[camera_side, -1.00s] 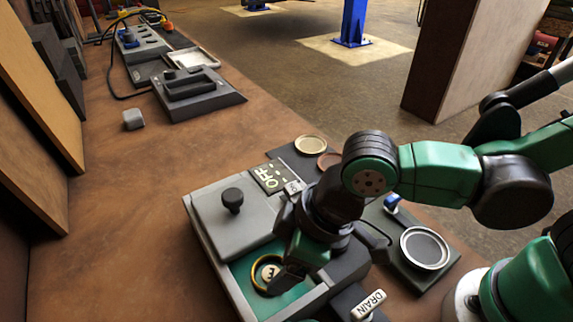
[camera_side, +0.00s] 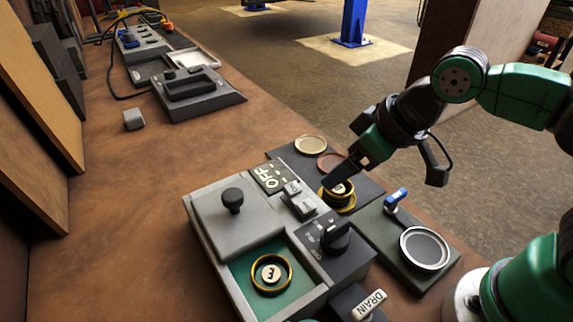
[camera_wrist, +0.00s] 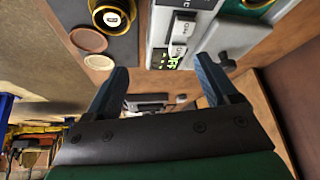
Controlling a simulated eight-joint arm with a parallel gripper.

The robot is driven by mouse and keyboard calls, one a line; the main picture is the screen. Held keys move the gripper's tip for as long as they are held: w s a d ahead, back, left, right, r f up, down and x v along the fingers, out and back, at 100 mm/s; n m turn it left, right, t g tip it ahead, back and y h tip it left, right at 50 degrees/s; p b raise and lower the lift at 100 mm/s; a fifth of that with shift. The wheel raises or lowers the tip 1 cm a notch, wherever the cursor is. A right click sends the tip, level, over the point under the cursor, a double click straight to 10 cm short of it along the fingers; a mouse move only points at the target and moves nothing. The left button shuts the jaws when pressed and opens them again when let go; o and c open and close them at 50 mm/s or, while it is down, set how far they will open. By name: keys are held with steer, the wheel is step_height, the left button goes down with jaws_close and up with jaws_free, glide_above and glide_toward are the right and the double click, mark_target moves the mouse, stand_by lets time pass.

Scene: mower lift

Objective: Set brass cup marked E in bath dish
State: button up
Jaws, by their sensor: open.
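One brass-rimmed cup (camera_side: 271,274) with a pale lettered top sits in the green bath dish (camera_side: 242,277) of the grey unit; its mark looks like an E or F, but I cannot be sure. A second brass cup (camera_side: 338,195) stands on the dark mat beside the unit; its letter is too small to read, and it also shows at the wrist view's upper left (camera_wrist: 111,17). My gripper (camera_side: 340,172) is open and raised, appearing near the second cup in the side view. In the wrist view nothing lies between its fingers (camera_wrist: 163,75).
A grey lid (camera_side: 210,217) with a black knob covers part of the unit. A black dial (camera_side: 336,236), a DRAIN handle (camera_side: 369,304) and a round-dish plate with a blue lever (camera_side: 396,198) are close by. Bench space to the left is mostly clear.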

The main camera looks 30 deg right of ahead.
steer(key=d+m+t+h, duration=0.1)
steer(key=d+m, duration=0.2)
steer(key=d, duration=0.4)
steer(key=shift+w+d+m+h, duration=0.3)
steer(key=shift+w+d+h, duration=0.1)
steer(key=shift+w, duration=0.05)
steer(key=shift+f, duration=0.1)
